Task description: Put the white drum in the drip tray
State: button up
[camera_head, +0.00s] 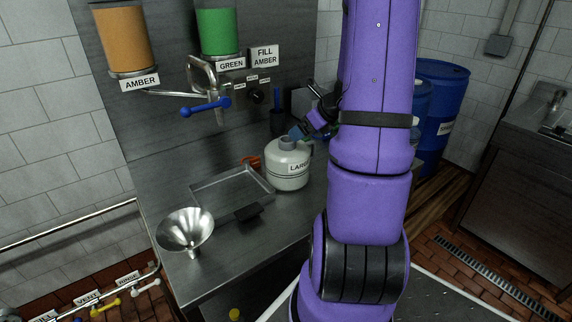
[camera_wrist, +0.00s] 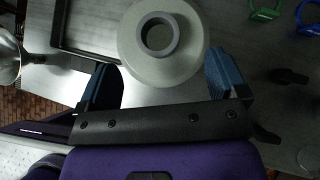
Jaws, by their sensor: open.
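The drip tray (camera_head: 222,190) is a shallow, empty metal tray just left of the drum. Part of its dark rim (camera_wrist: 57,28) shows in the wrist view. My gripper (camera_head: 305,131) is at the drum's upper right in the head view, partly hidden by my arm. In the wrist view the drum (camera_wrist: 135,60) lies between and beyond the spread blue fingertips. The gripper is open; I cannot tell whether a finger touches the drum.
A steel funnel (camera_head: 185,230) stands at the counter's front left. A dark flat block (camera_head: 248,212) lies at the tray's front edge. A tap with a blue lever (camera_head: 205,108) hangs above the tray, under amber and green tanks. Blue barrels (camera_head: 440,100) stand behind my arm.

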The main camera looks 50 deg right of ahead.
aim_at(293, 158)
jog(key=shift+x, duration=3.25)
jog(key=shift+s+a+f, duration=0.1)
jog(key=shift+a, duration=0.05)
jog(key=shift+c, duration=0.4)
grip_shut()
